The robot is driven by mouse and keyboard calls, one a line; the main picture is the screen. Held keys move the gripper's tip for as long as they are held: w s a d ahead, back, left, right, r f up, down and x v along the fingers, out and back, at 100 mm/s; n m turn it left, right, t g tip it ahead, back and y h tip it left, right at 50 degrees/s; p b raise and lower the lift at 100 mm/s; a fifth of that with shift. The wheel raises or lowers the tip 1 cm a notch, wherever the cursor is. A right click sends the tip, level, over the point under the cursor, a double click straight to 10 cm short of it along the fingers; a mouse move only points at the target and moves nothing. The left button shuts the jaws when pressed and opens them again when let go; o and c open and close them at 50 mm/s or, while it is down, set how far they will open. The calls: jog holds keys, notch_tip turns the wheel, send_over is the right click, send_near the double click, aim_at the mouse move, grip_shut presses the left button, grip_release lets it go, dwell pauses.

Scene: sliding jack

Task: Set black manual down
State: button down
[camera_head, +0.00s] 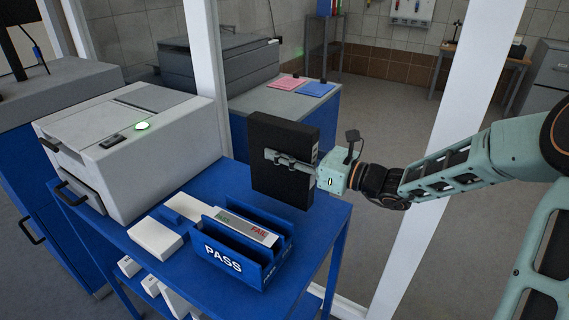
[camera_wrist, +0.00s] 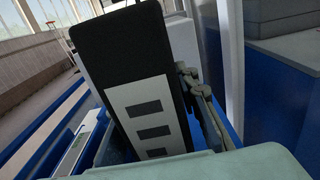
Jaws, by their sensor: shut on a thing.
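The black manual (camera_head: 270,165) is a thick black upright block, held above the right part of the blue table in the head view. My gripper (camera_head: 290,162) is shut on it, with a finger lying across its near face. In the wrist view the black manual (camera_wrist: 125,65) fills the middle, tilted a little, with a white label bearing dark rectangles.
The blue table (camera_head: 318,222) carries a blue PASS rack (camera_head: 236,270) with a FAIL-marked item in it, a white box (camera_head: 155,238) and a white machine (camera_head: 135,150) with a green light. Bare tabletop lies right of the rack. A white post (camera_head: 206,75) stands behind.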

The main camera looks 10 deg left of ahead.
jog(key=shift+w+d+f, duration=0.2)
jog(key=shift+f, duration=1.65)
jog(key=shift+f, duration=0.15)
jog(key=c, duration=1.5)
grip_release()
